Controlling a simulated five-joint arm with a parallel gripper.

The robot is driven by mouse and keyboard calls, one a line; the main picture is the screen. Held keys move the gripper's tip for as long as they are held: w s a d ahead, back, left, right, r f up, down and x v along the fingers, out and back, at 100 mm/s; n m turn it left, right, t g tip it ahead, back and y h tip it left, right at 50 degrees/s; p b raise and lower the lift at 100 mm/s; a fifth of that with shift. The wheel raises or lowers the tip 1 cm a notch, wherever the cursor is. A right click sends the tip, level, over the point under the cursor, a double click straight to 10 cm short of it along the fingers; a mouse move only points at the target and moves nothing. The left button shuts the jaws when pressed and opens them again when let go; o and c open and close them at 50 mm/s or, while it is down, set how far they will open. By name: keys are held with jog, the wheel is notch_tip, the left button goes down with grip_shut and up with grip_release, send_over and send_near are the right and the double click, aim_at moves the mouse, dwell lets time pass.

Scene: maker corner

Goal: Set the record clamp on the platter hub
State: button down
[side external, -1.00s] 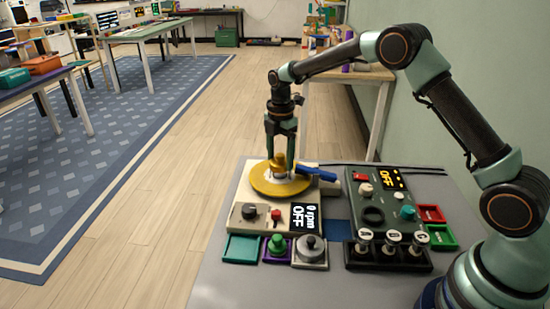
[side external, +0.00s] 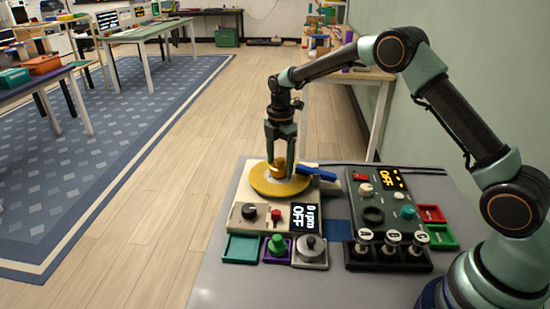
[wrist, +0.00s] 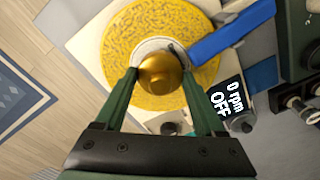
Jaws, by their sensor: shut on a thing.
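The gold record clamp (wrist: 160,77) is held between the two fingertips of my gripper (wrist: 159,71) in the wrist view. In the side view my gripper (side external: 280,164) is shut on the clamp (side external: 278,171), low over the middle of the yellow platter (side external: 260,184). The platter (wrist: 120,47) has a pale centre (wrist: 146,47), partly covered by the clamp in the wrist view. The clamp hides much of the hub, and I cannot tell whether it touches it.
A blue arm (side external: 316,173) lies beside the platter's right edge. The turntable display (side external: 304,216) reads 0 rpm, OFF. Small trays, one teal (side external: 241,249), stand in front. A dark control panel (side external: 388,213) with knobs is to the right.

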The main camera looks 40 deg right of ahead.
jog(key=shift+f, duration=0.4)
dwell(1.4)
grip_release()
dwell(0.3)
jog(key=shift+r, duration=3.5)
